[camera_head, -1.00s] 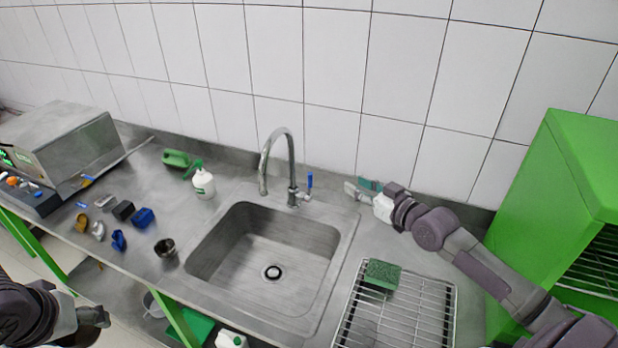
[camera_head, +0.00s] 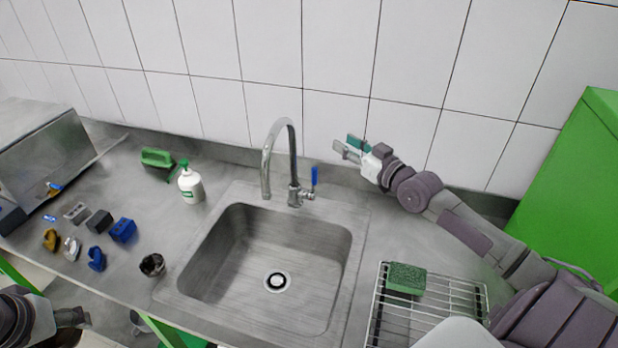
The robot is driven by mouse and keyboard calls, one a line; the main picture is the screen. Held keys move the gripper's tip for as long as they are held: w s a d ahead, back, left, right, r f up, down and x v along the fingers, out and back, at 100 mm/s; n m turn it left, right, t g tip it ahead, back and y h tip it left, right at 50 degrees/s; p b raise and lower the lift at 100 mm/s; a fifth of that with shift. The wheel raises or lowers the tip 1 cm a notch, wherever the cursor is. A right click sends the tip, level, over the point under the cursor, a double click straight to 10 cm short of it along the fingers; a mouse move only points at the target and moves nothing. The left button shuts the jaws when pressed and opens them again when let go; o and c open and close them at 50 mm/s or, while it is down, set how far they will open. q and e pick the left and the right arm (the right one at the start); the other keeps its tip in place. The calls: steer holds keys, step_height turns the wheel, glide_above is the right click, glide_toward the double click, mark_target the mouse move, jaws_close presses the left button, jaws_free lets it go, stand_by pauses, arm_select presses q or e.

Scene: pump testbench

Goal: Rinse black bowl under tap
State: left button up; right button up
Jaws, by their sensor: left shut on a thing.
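A small black bowl (camera_head: 152,265) stands on the counter's front edge, left of the sink (camera_head: 268,262). The curved metal tap (camera_head: 268,150) stands behind the sink, its spout over the back of the basin, with a blue lever (camera_head: 314,178) on its right. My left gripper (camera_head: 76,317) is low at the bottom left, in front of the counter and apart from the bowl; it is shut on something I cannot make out. My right gripper (camera_head: 350,148) is open near the wall, right of the tap, apart from the lever. No water shows.
A green sponge (camera_head: 406,278) lies on the wire rack (camera_head: 440,298) right of the sink. Several small blue, yellow and grey parts (camera_head: 122,230) lie on the left counter. A green cabinet (camera_head: 575,170) is at right.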

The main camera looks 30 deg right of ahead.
step_height(320, 180, down, 17)
steer(key=b, duration=1.7)
glide_above(314, 192)
steer(key=shift+w+d+r, duration=0.1)
steer(key=shift+d, duration=0.05)
steer(key=shift+c, duration=0.4)
jaws_close()
